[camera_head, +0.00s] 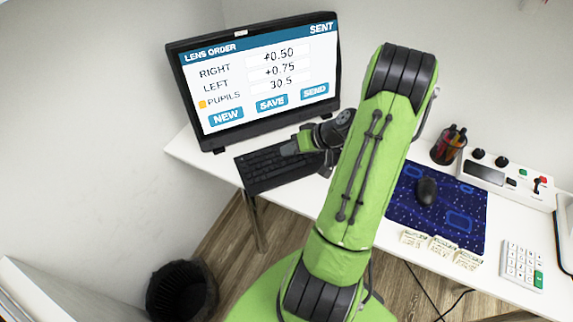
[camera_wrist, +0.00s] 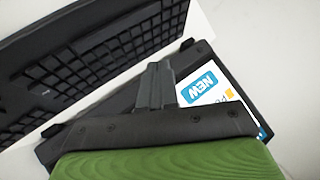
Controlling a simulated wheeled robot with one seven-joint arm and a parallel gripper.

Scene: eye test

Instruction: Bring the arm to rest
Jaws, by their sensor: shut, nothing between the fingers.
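My gripper (camera_head: 284,149) is over the black keyboard (camera_head: 262,172) in front of the monitor (camera_head: 262,75). In the wrist view its fingers (camera_wrist: 158,72) are together and hold nothing. The keyboard also shows in the wrist view (camera_wrist: 75,70), beyond the fingers on the left. I cannot tell whether the fingertips touch it. My green arm is bent, its elbow high at the right of the monitor. The screen reads LENS ORDER, with SENT at top right, number fields and NEW, SAVE and SEND buttons.
A white desk (camera_head: 205,160) carries a blue mat (camera_head: 455,213) with a mouse (camera_head: 427,191), a pen cup (camera_head: 448,145), a control box (camera_head: 505,178) and a keypad (camera_head: 522,262). A black bin (camera_head: 182,292) stands on the floor at lower left. Walls stand close at left.

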